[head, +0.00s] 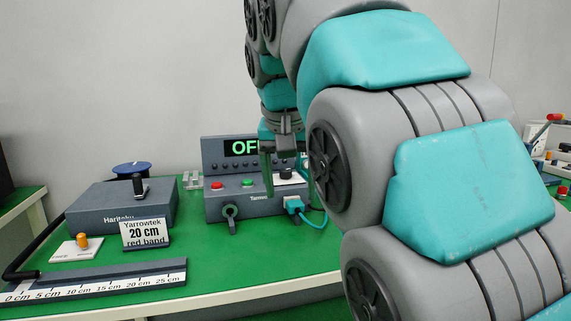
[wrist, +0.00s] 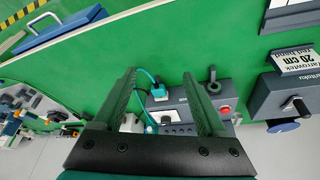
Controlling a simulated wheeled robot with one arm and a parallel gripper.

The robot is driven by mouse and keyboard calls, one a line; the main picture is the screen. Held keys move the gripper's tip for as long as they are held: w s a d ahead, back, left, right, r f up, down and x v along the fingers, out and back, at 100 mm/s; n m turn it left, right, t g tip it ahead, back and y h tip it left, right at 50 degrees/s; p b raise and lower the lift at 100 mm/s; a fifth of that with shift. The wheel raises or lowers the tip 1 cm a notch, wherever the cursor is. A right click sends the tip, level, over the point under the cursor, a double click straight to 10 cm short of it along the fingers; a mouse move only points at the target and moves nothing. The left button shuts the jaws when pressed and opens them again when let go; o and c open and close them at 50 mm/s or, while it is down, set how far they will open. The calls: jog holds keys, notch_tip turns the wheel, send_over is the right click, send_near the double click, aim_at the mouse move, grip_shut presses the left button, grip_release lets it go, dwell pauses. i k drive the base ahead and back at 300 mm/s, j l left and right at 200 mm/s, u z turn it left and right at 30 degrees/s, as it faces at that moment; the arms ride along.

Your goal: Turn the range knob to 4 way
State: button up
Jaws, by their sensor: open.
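A dark grey console (head: 255,207) stands on the green bench with a lit display behind it that reads "OF", the rest hidden. A black knob (head: 286,173) sits on a white plate on its right top. I cannot read its marks, nor tell for certain that it is the range knob. The plate also shows between my fingers in the wrist view (wrist: 178,116). My gripper (wrist: 159,75) is open and empty, its two green fingers pointing down over the console. In the head view my gripper (head: 285,182) hangs in front of the display, apart from the knob as far as I can tell.
Red (head: 216,185) and green (head: 247,183) buttons, a black lever (head: 230,214) and a teal plug (head: 294,205) with cable are on the console. A grey box (head: 110,208), a "20 cm red band" sign (head: 146,234) and a ruler (head: 100,284) lie left. My arm hides the right bench.

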aim_at(284, 174)
jog(key=i, duration=0.85)
